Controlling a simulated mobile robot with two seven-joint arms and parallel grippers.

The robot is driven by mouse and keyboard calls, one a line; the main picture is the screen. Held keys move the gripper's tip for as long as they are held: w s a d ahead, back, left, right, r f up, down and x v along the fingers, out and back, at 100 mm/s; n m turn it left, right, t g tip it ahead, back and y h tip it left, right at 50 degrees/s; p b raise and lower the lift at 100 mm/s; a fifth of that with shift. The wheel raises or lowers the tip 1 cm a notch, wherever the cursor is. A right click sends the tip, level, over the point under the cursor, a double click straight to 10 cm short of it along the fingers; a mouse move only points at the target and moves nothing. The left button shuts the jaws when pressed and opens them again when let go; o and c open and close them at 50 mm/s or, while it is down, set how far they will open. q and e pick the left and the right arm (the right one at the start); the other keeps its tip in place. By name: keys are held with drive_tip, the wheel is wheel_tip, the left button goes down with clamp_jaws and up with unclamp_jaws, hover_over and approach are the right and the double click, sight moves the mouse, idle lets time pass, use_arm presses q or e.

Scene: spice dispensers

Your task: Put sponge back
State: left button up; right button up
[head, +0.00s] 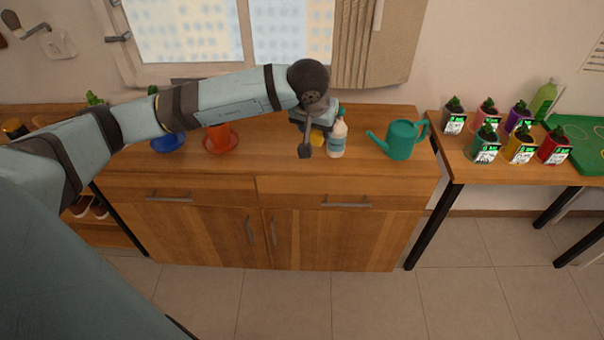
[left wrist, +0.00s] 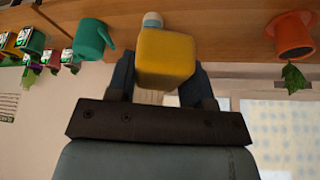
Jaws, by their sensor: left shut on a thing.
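The yellow sponge (head: 317,138) is mostly hidden behind my left gripper (head: 305,152) in the head view, by the cabinet top beside the bottle. In the left wrist view the sponge (left wrist: 166,58) is a yellow block between the two fingers of my left gripper (left wrist: 160,75), which is shut on it. Whether the sponge touches the wooden top is hard to tell. My right gripper is in neither view.
A white bottle (head: 337,138) stands just right of my left gripper. A teal watering can (head: 402,139) is farther right on the wooden cabinet (head: 225,185). An orange pot (head: 218,136) and a blue pot (head: 166,142) stand left. Several potted plants are on the right table (head: 470,170).

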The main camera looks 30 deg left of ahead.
use_arm(q)
drive_tip(key=w+a+f+n+y+b, duration=0.1)
drive_tip(key=w+a+f+n+b, duration=0.25)
drive_tip(key=w+a+b, duration=0.85)
drive_tip(key=shift+n, duration=0.25)
drive_tip(key=f+b, duration=0.1)
drive_tip(key=f, duration=0.3)
drive_tip(key=f+b, duration=0.1)
drive_tip(key=f, duration=0.4)
drive_tip(key=f+b, duration=0.1)
drive_tip(key=f, duration=0.4)
drive_tip(key=shift+s+a+f, duration=0.1)
drive_tip(key=shift+s+a, duration=0.1)
drive_tip(key=shift+s, duration=0.15)
wheel_tip(320, 180, down, 5)
drive_tip(key=shift+r+b, duration=0.2)
drive_tip(key=shift+b, duration=0.3)
drive_tip(key=shift+f, duration=0.1)
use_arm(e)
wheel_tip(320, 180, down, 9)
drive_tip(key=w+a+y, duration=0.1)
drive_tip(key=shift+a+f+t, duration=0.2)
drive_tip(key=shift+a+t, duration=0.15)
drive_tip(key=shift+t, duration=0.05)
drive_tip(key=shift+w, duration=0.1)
use_arm(q)
drive_tip(key=o, duration=0.9)
drive_tip(key=shift+c, duration=0.2)
